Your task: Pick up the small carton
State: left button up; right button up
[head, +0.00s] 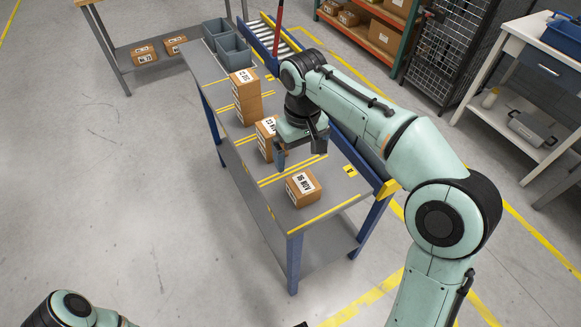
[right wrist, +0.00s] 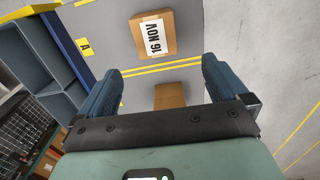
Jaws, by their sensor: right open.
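A small brown carton (head: 302,188) marked "16 NOV" sits on the near end of the grey bench top; it also shows in the right wrist view (right wrist: 153,38). A second carton (head: 266,138) stands farther back, partly hidden by my right gripper. My right gripper (head: 300,153) is open and empty, pointing down above the bench between these two cartons. In the right wrist view, part of a plain brown carton top (right wrist: 169,95) shows between the blue fingers, apart from them. My left arm shows only at the bottom left; its gripper is not identifiable.
A stack of cartons (head: 247,97) and grey bins (head: 227,45) stand farther along the bench (head: 330,205). A blue-sided roller conveyor (head: 275,40) lies behind the bins. Yellow tape lines cross the bench. Floor to the left is clear.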

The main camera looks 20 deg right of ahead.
aim_at(304, 183)
jog(key=f, duration=0.2)
jog(key=f+b, duration=0.1)
jog(key=f, duration=0.1)
jog(key=s+f, duration=0.1)
jog(key=f, duration=0.2)
jog(key=shift+d+b, duration=0.1)
jog(key=shift+b, duration=0.3)
jog(key=f, duration=0.5)
jog(key=shift+d+f+b, duration=0.3)
jog(key=shift+f+b, duration=0.05)
pick_arm(q)
jog(key=f, duration=0.1)
jog(key=s+f, duration=0.1)
jog(key=shift+s+f, duration=0.25)
jog(key=shift+f, duration=0.1)
pick_arm(e)
jog(key=c, duration=1.2)
